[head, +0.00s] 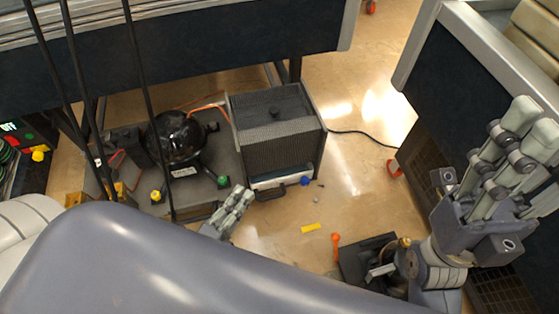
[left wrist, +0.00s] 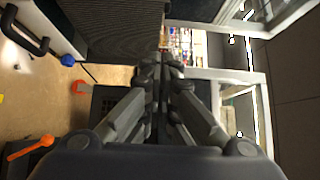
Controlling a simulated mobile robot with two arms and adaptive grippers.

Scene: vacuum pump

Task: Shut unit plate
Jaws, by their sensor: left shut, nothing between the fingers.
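The pump unit stands on the floor under the bench, with a dark meshed box (head: 270,145) and a black round vessel (head: 175,137) on a grey base. The box has a dark top plate with a knob (head: 274,111). A pale plate (head: 285,178) with a black handle (head: 271,192) and a blue knob (head: 305,181) shows at its lower front. I cannot tell which part is the unit plate. My left gripper (head: 240,197) is shut and empty in front of the base. In the left wrist view its fingertips (left wrist: 165,75) are beside the meshed box (left wrist: 110,25). My right gripper (head: 530,120) is raised at the right.
A dark box with an orange lever (head: 336,241) sits on the floor in front. A yellow strip (head: 311,228) lies nearby. Black hanging cables (head: 137,60) cross the left side. A grey bench (head: 190,50) overhangs behind. The floor right of the unit is mostly clear.

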